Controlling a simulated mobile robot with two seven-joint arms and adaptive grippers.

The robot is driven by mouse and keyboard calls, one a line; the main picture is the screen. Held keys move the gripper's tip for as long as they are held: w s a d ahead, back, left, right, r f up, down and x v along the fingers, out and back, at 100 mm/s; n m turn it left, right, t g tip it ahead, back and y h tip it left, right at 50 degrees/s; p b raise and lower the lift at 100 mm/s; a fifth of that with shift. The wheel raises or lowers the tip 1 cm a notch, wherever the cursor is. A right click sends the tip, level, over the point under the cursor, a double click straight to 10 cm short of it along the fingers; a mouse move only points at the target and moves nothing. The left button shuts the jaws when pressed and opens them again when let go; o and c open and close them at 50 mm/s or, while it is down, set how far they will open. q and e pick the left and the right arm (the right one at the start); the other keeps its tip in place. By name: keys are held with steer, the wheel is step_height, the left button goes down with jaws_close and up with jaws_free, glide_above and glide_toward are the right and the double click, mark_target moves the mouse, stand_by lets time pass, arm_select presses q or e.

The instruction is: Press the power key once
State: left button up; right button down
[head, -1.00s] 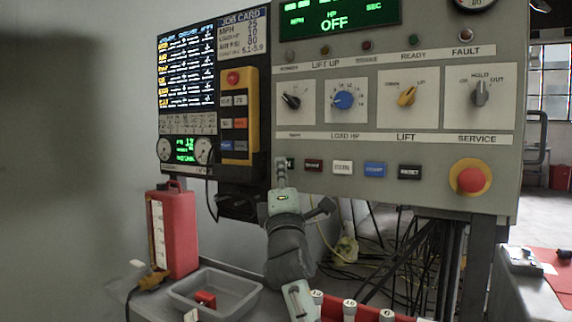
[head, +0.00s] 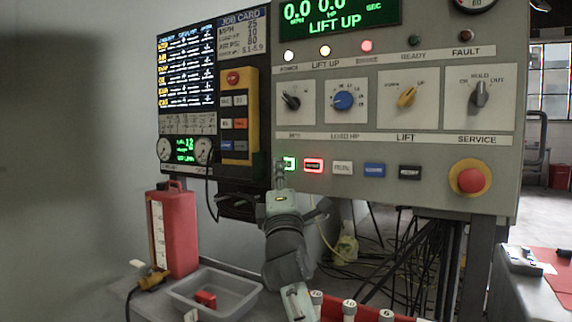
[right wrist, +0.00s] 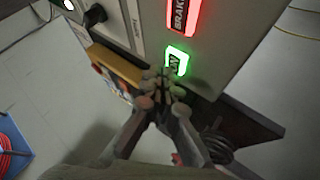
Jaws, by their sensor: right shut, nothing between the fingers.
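The power key (head: 290,163) is the leftmost key in the row on the grey console, lit green. It also shows lit green in the right wrist view (right wrist: 179,61), its lettering partly readable. My right gripper (head: 281,164) is shut and empty, pointing up at the console. Its fingertips (right wrist: 160,78) overlap the left part of the key in the head view and lie at its edge in the right wrist view. I cannot tell whether they touch it. The display (head: 338,18) reads LIFT UP with zeros. My left gripper is not in view.
A red-lit brake key (head: 313,166) is just right of the power key, followed by white, blue and black keys. A red emergency button (head: 470,180) is further right. A yellow pendant (head: 239,115) hangs left. A grey tray (head: 235,300) and red jug (head: 177,230) stand below.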

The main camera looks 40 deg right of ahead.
steer(key=shift+s+a, duration=0.1)
steer(key=shift+a, duration=0.1)
steer(key=a, duration=0.1)
steer(key=s+a, duration=0.1)
steer(key=a, duration=0.1)
steer(key=s+a, duration=0.1)
steer(key=shift+a, duration=0.35)
stand_by(1.0)
